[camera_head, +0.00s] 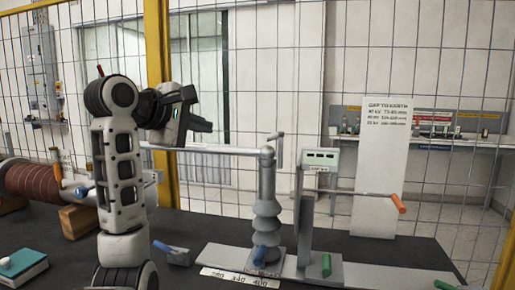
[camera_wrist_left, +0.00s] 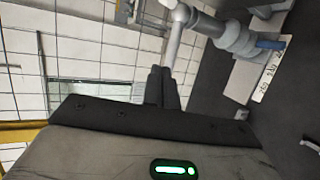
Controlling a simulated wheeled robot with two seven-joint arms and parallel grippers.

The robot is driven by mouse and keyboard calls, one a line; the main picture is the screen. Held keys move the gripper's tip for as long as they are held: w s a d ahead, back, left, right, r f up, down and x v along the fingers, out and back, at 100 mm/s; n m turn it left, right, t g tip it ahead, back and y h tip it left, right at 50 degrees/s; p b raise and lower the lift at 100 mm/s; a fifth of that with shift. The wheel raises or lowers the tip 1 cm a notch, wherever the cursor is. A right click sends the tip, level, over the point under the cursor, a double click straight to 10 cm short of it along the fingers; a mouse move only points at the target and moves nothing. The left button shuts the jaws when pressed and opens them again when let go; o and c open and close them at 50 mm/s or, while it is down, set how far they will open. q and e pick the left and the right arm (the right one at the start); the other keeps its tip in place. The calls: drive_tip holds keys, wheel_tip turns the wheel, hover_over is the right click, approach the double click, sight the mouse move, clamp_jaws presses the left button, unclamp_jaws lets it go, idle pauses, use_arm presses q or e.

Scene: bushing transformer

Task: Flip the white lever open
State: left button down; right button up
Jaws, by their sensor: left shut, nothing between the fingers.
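A pale grey-white rod (camera_head: 215,149), which looks like the white lever, runs level to the left from the top of a grey ribbed bushing (camera_head: 267,205). A short T-shaped piece (camera_head: 277,137) stands up at the bushing top. My left gripper (camera_head: 208,125) is shut and empty, just above the rod in the head view. In the left wrist view the closed black fingers (camera_wrist_left: 162,88) overlap the end of the rod (camera_wrist_left: 173,50); I cannot tell whether they touch it. The rod's left end passes near my wrist. My right gripper is not in view.
A grey post (camera_head: 308,195) with a display box and an orange-handled rod (camera_head: 370,194) stands right of the bushing. A brown coil (camera_head: 40,180) lies at left. A teal book (camera_head: 22,267) is at front left. Wire fence (camera_head: 450,60) and a yellow post (camera_head: 157,45) stand behind.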

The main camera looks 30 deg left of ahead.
sight(274, 136)
use_arm(q)
drive_tip(key=w+d+f+m+t+h+b, duration=0.1)
drive_tip(key=w+f+m+t+h+b, duration=0.1)
drive_tip(key=f+h, duration=0.3)
drive_tip(key=shift+w+d+f+t+b, duration=0.15)
drive_tip(key=shift+w+d+t+b, duration=0.1)
drive_tip(key=shift+w+t+b, duration=0.45)
drive_tip(key=shift+s, duration=0.1)
drive_tip(key=p+x, duration=0.2)
drive_tip(key=x, duration=0.8)
drive_tip(key=shift+d, duration=0.1)
